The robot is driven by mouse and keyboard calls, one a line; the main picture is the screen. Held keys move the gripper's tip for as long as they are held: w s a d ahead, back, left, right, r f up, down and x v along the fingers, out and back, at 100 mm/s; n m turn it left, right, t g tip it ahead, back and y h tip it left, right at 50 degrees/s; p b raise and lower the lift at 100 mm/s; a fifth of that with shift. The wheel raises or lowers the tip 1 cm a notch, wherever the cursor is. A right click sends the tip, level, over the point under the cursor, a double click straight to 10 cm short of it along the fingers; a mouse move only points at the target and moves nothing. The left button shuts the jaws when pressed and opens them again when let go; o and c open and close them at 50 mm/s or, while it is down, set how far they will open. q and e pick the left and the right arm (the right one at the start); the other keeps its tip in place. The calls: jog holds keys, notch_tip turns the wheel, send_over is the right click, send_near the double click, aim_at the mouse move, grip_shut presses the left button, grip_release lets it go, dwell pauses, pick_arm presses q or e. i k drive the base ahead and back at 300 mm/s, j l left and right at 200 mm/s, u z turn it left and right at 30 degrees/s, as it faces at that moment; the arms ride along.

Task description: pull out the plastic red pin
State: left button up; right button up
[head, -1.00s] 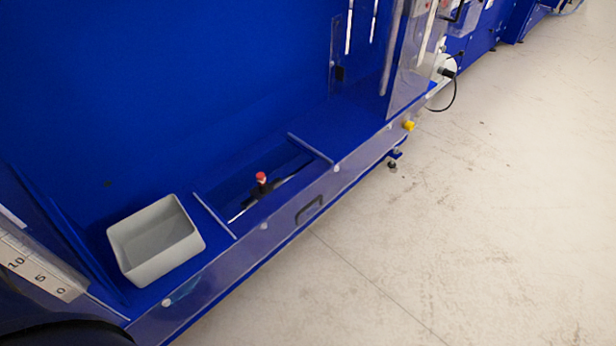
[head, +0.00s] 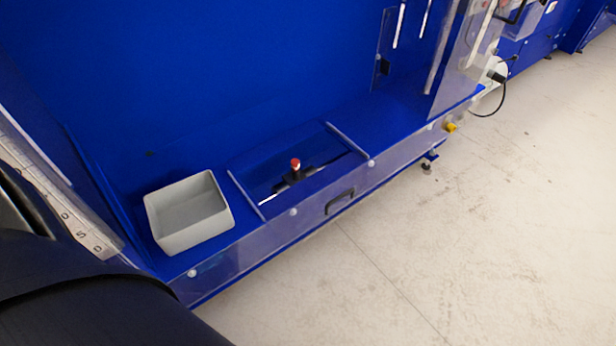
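The red pin (head: 295,163) stands upright on a small black fitting (head: 294,176) in the recessed bay of the blue machine. The bay lies behind a clear front panel with a dark handle (head: 340,200). Neither of my grippers is in view. A large dark shape, which looks like part of my own body, fills the lower left corner. Nothing touches the red pin.
An empty grey bin (head: 188,214) sits on the blue ledge left of the bay. A clear upright panel (head: 462,60) stands to the right. A yellow knob (head: 450,127) sticks out at the front right. The pale floor (head: 480,250) in front is clear.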

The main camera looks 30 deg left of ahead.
aim_at(295, 163)
jog(key=i+l, duration=0.5)
jog(key=i, duration=0.15)
jog(key=i+l, duration=0.45)
jog(key=i, duration=0.2)
jog(key=u, duration=1.7)
